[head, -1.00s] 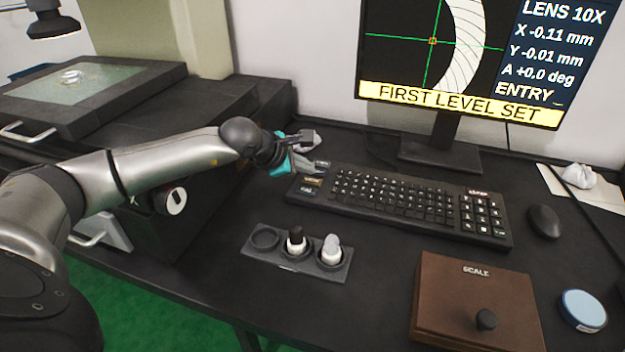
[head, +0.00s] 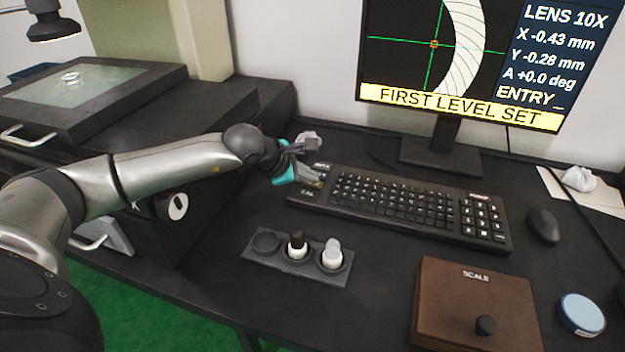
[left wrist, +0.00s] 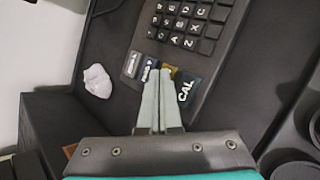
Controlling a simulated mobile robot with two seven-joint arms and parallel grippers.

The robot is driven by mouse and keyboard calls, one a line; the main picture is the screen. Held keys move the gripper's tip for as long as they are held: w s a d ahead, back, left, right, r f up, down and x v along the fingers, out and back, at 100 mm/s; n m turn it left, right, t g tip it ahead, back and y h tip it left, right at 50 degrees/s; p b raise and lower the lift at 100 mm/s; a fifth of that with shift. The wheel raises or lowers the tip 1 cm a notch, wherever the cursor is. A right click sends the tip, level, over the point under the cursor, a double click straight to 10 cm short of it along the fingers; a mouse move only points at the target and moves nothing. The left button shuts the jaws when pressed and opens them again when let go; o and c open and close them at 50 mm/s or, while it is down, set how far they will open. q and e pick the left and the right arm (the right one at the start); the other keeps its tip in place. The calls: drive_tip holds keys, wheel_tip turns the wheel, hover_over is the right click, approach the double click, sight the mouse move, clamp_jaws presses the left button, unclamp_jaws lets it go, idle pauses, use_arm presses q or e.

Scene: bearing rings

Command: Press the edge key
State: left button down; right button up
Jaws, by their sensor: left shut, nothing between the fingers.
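The black keyboard (head: 400,203) lies below the monitor. A group of separate function keys sits at its left end. In the left wrist view these include a yellow-labelled key (left wrist: 168,70), partly covered by my fingers, and a key marked CAL (left wrist: 186,90). Two dark keys with white labels (left wrist: 140,66) are beside them. I cannot read which label says edge. My left gripper (head: 317,185) is shut and empty, its fingertips over this key group. In the left wrist view the fingertips (left wrist: 158,74) overlap the yellow-labelled key; contact cannot be told. My right gripper is not in view.
The monitor (head: 465,50) reads FIRST LEVEL SET and ENTRY. A crumpled white piece (head: 307,138) lies behind the gripper. A holder (head: 265,262) with small bottles, a brown SCALE box (head: 450,300), a mouse (head: 543,224) and a round tin (head: 582,314) stand around the keyboard.

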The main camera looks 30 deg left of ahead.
use_arm(q)
drive_tip(key=shift+w+a+r+p, duration=0.1)
drive_tip(key=shift+r+p, duration=0.65)
drive_tip(key=shift+r, duration=1.15)
